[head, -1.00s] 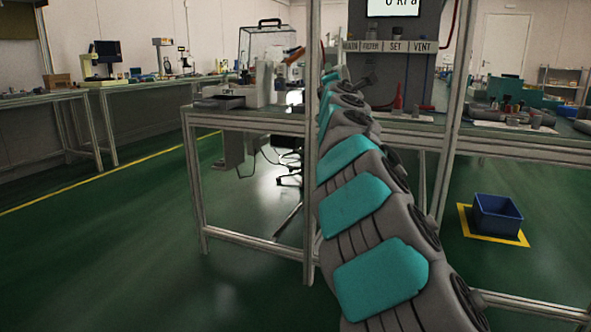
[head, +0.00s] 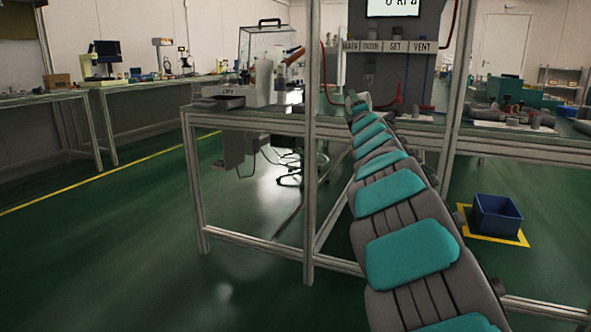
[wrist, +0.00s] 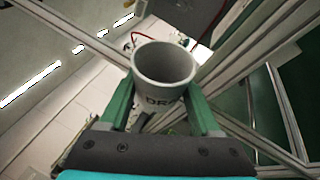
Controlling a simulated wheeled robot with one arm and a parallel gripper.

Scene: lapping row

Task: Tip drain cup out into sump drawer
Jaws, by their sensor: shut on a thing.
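The drain cup (wrist: 163,70) is a grey round cup with dark lettering starting "DRA", partly hidden low on its side. In the wrist view its open mouth faces the camera. My gripper (wrist: 158,108) has its two green fingers shut on the cup, one on each side. I cannot identify the sump drawer in either view.
A bench frame with an upright post (head: 312,150) stands left of my arm. A dark tray (head: 218,103) lies on the bench. A blue bin (head: 496,216) sits on the floor at right. Floor at left is clear.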

